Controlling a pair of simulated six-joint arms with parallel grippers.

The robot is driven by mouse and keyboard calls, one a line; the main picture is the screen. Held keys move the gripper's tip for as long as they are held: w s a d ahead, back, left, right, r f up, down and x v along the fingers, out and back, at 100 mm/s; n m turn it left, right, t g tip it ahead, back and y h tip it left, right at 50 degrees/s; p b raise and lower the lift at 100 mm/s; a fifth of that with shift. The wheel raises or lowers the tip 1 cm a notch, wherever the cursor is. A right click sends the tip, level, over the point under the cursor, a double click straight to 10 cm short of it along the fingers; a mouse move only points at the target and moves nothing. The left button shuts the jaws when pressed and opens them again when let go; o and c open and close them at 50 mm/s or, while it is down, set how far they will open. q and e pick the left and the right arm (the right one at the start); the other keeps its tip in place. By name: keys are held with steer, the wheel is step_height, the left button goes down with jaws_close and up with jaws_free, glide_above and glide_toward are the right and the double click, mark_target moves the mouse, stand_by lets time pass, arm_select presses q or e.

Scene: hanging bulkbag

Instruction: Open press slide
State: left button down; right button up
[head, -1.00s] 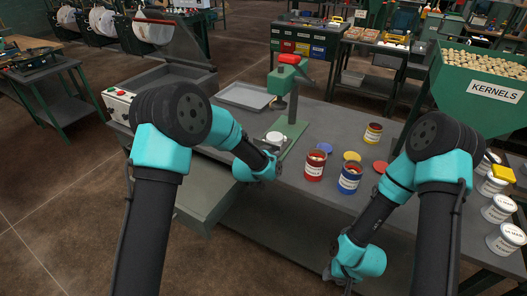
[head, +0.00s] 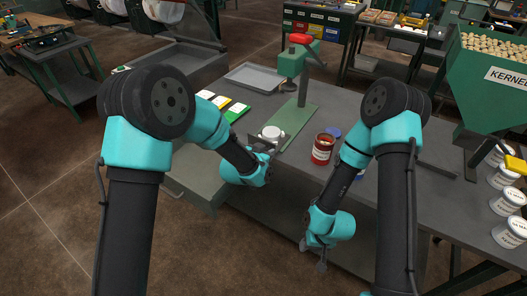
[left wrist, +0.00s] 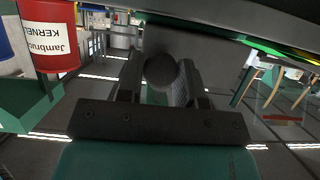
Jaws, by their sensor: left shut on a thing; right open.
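The green press (head: 296,62) with a red top stands on the bench on a flat green base (head: 297,125). A slide with a pale round piece (head: 271,132) sits at the front of its base. My left gripper (head: 266,143) is at the front of this slide. In the left wrist view a dark round knob (left wrist: 161,72) lies between its fingers, which are shut on it. The exact contact is partly dark. My right gripper (head: 314,258) hangs open and empty in front of the bench, pointing down.
A red tin (head: 322,149) stands right of the press; it also shows in the left wrist view (left wrist: 47,38). Coloured cards (head: 222,102) and a grey tray (head: 254,77) lie left of the press. White tubs (head: 508,200) stand far right.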

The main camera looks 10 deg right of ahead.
arm_select(q)
steer(key=c, duration=0.8)
jaws_free()
steer(key=shift+a, duration=0.1)
steer(key=v, duration=1.7)
steer(key=shift+s, duration=0.15)
